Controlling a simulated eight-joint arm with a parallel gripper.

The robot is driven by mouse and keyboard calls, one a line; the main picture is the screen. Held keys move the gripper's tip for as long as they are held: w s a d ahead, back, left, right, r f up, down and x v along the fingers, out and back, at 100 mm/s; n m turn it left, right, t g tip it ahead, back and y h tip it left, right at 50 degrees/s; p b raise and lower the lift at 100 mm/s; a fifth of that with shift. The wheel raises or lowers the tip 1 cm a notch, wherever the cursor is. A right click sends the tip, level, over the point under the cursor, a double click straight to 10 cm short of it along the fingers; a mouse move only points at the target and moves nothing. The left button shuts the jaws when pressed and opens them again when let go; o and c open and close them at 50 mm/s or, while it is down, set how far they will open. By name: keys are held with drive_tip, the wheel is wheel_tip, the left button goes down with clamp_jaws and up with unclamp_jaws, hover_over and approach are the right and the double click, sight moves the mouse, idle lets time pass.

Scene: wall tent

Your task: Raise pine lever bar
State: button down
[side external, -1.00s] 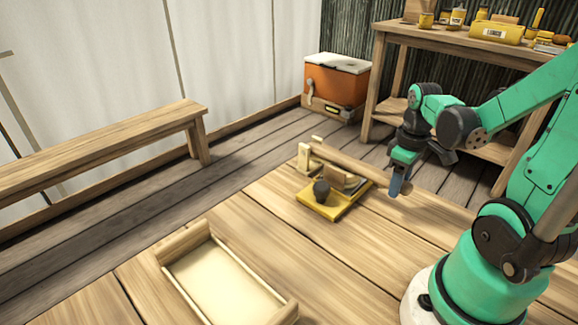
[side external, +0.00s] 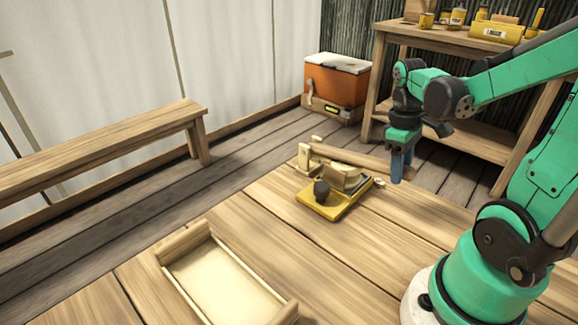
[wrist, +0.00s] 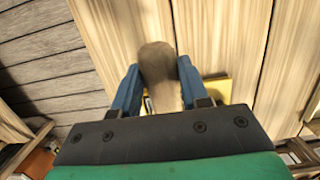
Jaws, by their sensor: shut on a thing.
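The pine lever bar (side external: 355,158) runs from a wooden post (side external: 304,158) at its left end to my gripper at its right end. In the wrist view, the bar's end (wrist: 160,75) sits between the two blue fingers of my gripper (wrist: 158,92). A yellow base (side external: 328,208) with a dark knob (side external: 321,190) and a pale round piece (side external: 346,176) lies below the bar.
A shallow wooden tray (side external: 179,243) stands at the table's front left. Behind are a bench (side external: 100,138), an orange cooler (side external: 335,88) and a shelf table (side external: 446,43) with yellow tins. The tabletop (side external: 400,240) near my base is clear.

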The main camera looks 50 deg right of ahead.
drive_tip(key=r, duration=0.1)
drive_tip(key=w+r+g, duration=0.1)
drive_tip(key=r, duration=0.1)
drive_tip(key=r+g, duration=0.1)
drive_tip(key=shift+w+r, duration=0.3)
drive_tip(key=shift+w, duration=0.1)
drive_tip(key=shift+c, duration=2.2)
unclamp_jaws()
drive_tip(key=shift+v, duration=2.75)
drive_tip(key=shift+w, duration=0.1)
drive_tip(key=w+a+f+t, duration=0.2)
drive_tip(key=a+t, duration=0.3)
drive_tip(key=a, duration=0.2)
drive_tip(key=w+a+f+t, duration=0.2)
drive_tip(key=a+t, duration=0.4)
drive_tip(key=a, duration=0.2)
drive_tip(key=shift+f, duration=0.35)
